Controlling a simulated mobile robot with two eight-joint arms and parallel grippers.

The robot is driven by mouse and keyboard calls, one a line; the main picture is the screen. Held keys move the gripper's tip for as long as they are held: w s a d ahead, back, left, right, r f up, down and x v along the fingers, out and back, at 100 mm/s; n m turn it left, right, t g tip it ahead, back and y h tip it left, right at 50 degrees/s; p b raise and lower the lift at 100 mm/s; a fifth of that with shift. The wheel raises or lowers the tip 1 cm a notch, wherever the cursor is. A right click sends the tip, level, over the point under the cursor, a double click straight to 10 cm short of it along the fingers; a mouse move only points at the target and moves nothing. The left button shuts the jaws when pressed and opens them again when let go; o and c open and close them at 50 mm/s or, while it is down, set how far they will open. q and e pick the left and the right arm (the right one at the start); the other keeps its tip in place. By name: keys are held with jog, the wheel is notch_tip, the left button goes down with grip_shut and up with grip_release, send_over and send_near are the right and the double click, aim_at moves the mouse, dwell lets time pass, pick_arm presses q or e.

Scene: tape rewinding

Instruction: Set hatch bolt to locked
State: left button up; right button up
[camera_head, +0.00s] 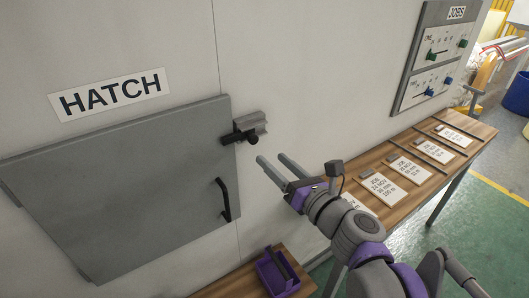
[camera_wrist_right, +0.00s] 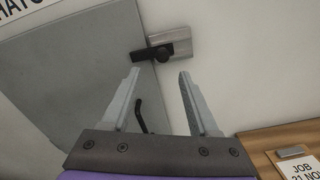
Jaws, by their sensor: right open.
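The grey hatch door (camera_head: 115,185) is set flush against the wall under a HATCH sign, with a black handle (camera_head: 224,200) at its right side. The hatch bolt (camera_head: 240,136) is a dark bar with a knob at the door's upper right edge, beside a grey bracket (camera_head: 254,124) on the wall. In the right wrist view the bolt (camera_wrist_right: 152,52) lies across the door edge and meets the bracket (camera_wrist_right: 198,48). My right gripper (camera_head: 270,161) is open and empty, below and right of the bolt, apart from it. In the wrist view its fingers (camera_wrist_right: 160,75) point toward the bolt. My left gripper is out of view.
A wooden shelf (camera_head: 400,150) with several job cards runs along the wall at right. A purple tray (camera_head: 270,278) stands on a wooden surface below the hatch. A JOBS panel (camera_head: 438,55) with sliders hangs at upper right. The wall around the bolt is clear.

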jog(key=shift+v, duration=1.4)
jog(key=s+f+n+g+h, duration=0.1)
jog(key=s+f+n+g, duration=0.25)
jog(key=f+n, duration=0.55)
jog(key=s+f+n+g+h, duration=0.1)
jog(key=s+f+n+g, duration=0.2)
jog(key=s+f+n, duration=0.5)
jog(key=s+d+f+n+g+h, duration=0.1)
jog(key=s+d+f+n+h, duration=0.1)
jog(key=d+f+n, duration=0.3)
jog(key=s+d+f+n+g+h, duration=0.2)
jog(key=d+f+n+h, duration=0.3)
jog(key=n, duration=0.6)
jog(key=shift+s+d+f+n, duration=0.3)
jog(key=shift+s+f, duration=0.2)
jog(key=shift+s, duration=0.35)
jog(key=shift+g, duration=0.25)
